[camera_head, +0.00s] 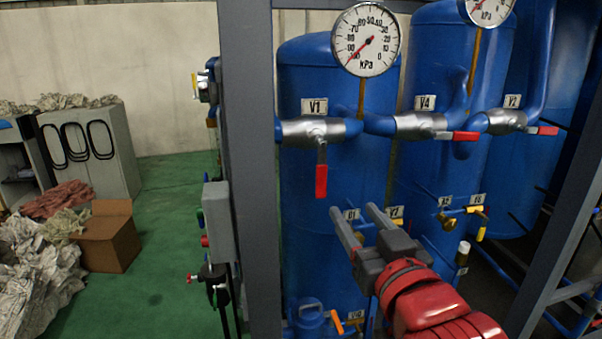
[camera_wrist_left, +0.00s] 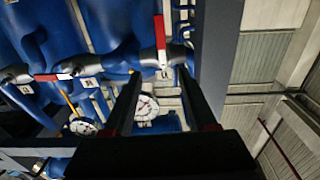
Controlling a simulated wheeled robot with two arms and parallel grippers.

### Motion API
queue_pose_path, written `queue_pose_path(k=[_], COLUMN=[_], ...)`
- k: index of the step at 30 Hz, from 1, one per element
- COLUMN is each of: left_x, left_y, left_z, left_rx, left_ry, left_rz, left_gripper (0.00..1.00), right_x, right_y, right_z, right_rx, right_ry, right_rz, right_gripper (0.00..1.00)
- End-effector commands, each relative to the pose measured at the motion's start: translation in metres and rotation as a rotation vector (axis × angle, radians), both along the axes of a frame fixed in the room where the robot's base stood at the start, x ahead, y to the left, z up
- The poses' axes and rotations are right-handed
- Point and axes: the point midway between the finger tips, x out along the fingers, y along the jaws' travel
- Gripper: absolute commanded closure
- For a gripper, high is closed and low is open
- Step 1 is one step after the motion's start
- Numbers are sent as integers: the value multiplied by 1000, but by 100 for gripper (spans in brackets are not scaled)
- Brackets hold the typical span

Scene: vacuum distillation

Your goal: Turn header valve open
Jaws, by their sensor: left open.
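The V1 valve (camera_head: 310,130) is a silver body on the blue header pipe, and its red handle (camera_head: 321,180) hangs straight down, across the pipe. In the left wrist view, which is turned upside down, the red V1 handle (camera_wrist_left: 160,40) points up. My left gripper (camera_head: 356,209) is open and empty, below and to the right of the V1 handle, and apart from it. The V4 valve has a red handle (camera_head: 466,136) lying along the pipe. The V2 valve's red handle (camera_head: 547,131) also lies along its pipe. My right gripper is not in view.
A kPa gauge (camera_head: 366,40) rises above the header near V1. A grey upright post (camera_head: 247,150) stands left of V1. Smaller valves with yellow handles (camera_head: 481,230) sit lower on the blue tanks. A cardboard box (camera_head: 106,240) stands on the green floor at left.

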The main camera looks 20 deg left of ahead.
Motion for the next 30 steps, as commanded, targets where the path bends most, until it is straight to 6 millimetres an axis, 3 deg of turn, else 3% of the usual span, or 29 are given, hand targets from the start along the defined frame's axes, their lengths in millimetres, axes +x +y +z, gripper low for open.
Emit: queue_pose_path(k=[4, 8, 24, 30], left_x=[2, 17, 108, 132], left_y=[7, 17, 80, 94], left_z=[-4, -3, -1, -1], left_rx=[-33, -30, -25, -23], left_ry=[16, 18, 15, 13], left_rz=[4, 6, 8, 5], left_gripper=[43, 43, 43, 43], right_x=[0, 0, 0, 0], right_y=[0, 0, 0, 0], right_z=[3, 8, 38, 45], right_rx=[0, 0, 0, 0], right_ry=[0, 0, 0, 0], right_rz=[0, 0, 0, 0], right_gripper=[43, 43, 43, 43])
